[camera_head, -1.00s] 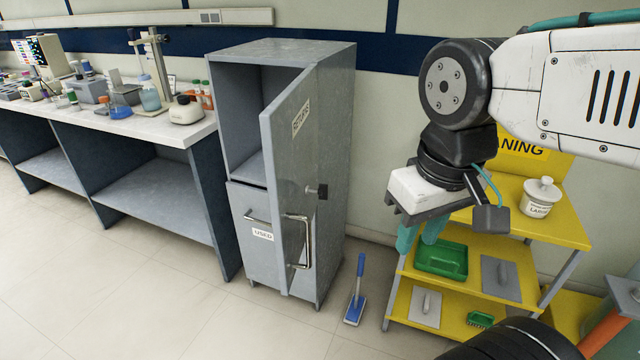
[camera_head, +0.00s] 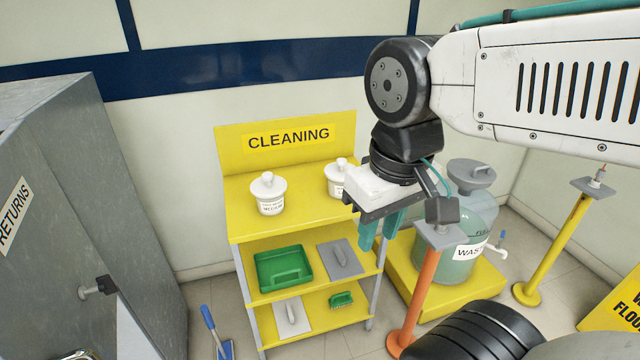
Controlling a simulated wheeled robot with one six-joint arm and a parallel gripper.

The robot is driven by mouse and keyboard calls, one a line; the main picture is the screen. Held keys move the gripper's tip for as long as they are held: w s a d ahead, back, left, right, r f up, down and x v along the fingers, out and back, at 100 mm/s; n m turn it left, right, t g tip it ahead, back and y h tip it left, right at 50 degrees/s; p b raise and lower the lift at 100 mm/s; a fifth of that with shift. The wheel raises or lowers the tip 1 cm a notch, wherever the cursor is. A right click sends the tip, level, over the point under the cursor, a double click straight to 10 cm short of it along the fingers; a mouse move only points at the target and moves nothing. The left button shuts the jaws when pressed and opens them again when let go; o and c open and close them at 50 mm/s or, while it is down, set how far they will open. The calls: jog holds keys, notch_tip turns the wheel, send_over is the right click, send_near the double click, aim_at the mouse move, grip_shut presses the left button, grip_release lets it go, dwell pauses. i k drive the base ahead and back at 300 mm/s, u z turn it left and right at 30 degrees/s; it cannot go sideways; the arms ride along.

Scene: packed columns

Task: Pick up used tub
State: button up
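Two white lidded tubs stand on the top shelf of the yellow cleaning cart. The left tub (camera_head: 269,196) is upright with a label too small to read surely. The right tub (camera_head: 338,178) is partly hidden behind my gripper. No mark reading "used" can be made out on either. My gripper (camera_head: 381,238) hangs with its teal fingers pointing down, apart and empty. In this view it overlaps the cart's right edge, just right of the tubs; its depth relative to them is hard to tell.
The yellow cart (camera_head: 290,225) has a green tray (camera_head: 284,268) below. An orange post (camera_head: 418,295), a waste bottle (camera_head: 466,235) and a yellow post (camera_head: 560,240) stand right. A blue-handled tool (camera_head: 212,325) stands on the floor.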

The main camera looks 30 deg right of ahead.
aim_at(269, 207)
jog(key=z, duration=0.15)
jog(key=k, duration=1.15)
jog(key=u, duration=0.55)
jog(key=i, duration=1.65)
jog(key=z, duration=0.8)
